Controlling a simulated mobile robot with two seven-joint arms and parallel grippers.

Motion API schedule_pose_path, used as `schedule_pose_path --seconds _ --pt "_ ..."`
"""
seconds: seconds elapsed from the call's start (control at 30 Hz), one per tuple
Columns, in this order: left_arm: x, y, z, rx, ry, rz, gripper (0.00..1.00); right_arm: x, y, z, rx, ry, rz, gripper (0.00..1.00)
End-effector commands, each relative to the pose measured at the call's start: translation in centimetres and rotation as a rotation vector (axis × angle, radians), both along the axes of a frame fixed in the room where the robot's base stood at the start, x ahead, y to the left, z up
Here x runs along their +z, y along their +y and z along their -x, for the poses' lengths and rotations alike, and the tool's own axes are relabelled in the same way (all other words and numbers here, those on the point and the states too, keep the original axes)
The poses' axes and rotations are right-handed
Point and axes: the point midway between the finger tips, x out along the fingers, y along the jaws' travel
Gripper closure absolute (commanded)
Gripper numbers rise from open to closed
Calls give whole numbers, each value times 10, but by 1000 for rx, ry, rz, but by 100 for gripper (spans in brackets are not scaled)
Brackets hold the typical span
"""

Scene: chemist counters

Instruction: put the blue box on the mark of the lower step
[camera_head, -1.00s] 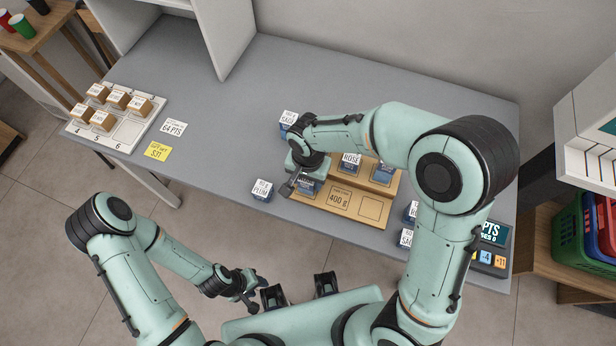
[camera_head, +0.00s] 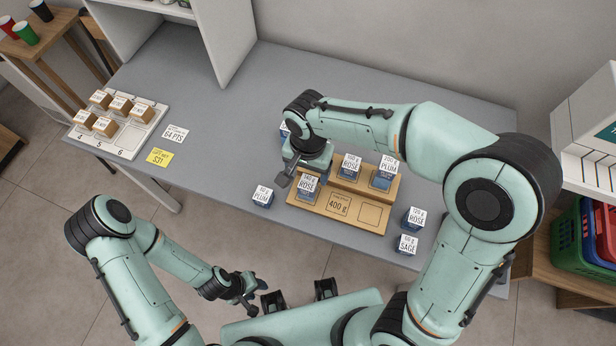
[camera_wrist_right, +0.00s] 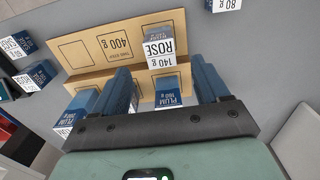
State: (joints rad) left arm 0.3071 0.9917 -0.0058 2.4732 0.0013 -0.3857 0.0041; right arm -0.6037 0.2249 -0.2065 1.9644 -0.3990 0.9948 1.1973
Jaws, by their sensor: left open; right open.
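The tan two-step stand (camera_head: 290,214) is on the counter. Its lower step holds a blue box labelled ROSE 140 g (camera_head: 307,190) at the left, a 400 g plate in the middle and an empty outlined mark (camera_head: 369,210) at the right. The upper step holds a ROSE box (camera_head: 349,167) and a PLUM box (camera_head: 386,173). My right gripper (camera_head: 285,180) is open above the stand's left end. In the wrist view, a PLUM 160 g box (camera_wrist_right: 168,98) shows between its fingers; contact cannot be told. My left gripper (camera_head: 252,293) is open and empty, off the counter's front.
More blue boxes stand on the counter: PLUM (camera_head: 262,197) left of the stand, ROSE (camera_head: 414,217) and SAGE (camera_head: 406,244) at its right. One behind my right arm is mostly hidden. A white tray (camera_head: 137,135) with several brown boxes is far left.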

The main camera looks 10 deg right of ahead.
Motion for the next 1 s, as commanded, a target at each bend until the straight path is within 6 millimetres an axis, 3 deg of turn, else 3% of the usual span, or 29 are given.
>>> schedule_pose_path --seconds 0.1,0.3,1.0 --pt "4 0 -2 0 -2 0 57 21 1 -1 1 -4 -2 26" --pt "5 0 -3 0 -3 0 57 34 0 0 1 -1 -1 26" --pt "5 0 -3 0 -3 0 57 35 0 0 1 0 0 26"
